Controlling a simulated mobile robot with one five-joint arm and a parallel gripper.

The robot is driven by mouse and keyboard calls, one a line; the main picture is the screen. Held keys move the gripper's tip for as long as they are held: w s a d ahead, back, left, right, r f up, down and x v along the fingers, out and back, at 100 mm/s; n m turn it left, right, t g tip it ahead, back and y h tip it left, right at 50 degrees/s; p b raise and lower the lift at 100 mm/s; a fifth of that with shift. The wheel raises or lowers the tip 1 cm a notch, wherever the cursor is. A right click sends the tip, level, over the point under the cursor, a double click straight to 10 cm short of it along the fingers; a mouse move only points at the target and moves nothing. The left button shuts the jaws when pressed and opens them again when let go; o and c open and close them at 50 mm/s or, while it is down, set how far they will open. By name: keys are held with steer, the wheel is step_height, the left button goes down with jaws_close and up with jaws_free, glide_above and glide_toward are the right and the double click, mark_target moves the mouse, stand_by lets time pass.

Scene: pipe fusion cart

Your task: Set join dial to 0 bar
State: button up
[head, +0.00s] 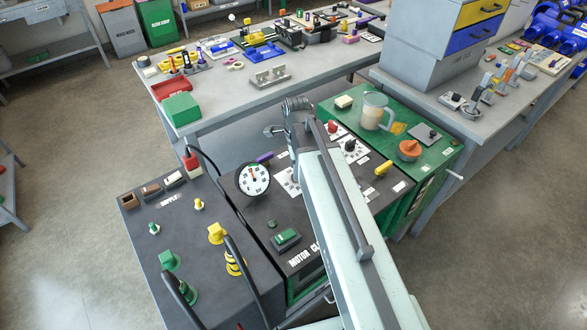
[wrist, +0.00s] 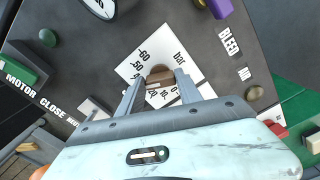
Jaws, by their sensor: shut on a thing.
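The join dial is a small brown knob (wrist: 159,76) on a white scale plate (wrist: 138,62) in the wrist view. The plate carries the word bar and numbers such as 60, 50, 10 and 0. My gripper (wrist: 158,82) is shut on the knob, with one finger on each side. The fingers and gripper body cover the lower part of the scale, so I cannot tell exactly where the knob points. In the head view a strip of the white plate (head: 287,182) shows beside my arm, which hides the knob.
A round gauge (head: 253,179) stands left of the plate. A purple handle (head: 264,157) is behind it, and a green motor-close button (head: 286,238) is in front.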

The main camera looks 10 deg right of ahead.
steer(key=shift+s+d, duration=0.15)
steer(key=n, duration=0.5)
steer(key=shift+d, duration=0.1)
steer(key=n, duration=0.6)
steer(key=shift+n, duration=0.3)
steer(key=n, duration=1.1)
steer(key=shift+n, duration=0.3)
steer(key=o, duration=1.4)
steer(key=shift+a, duration=0.2)
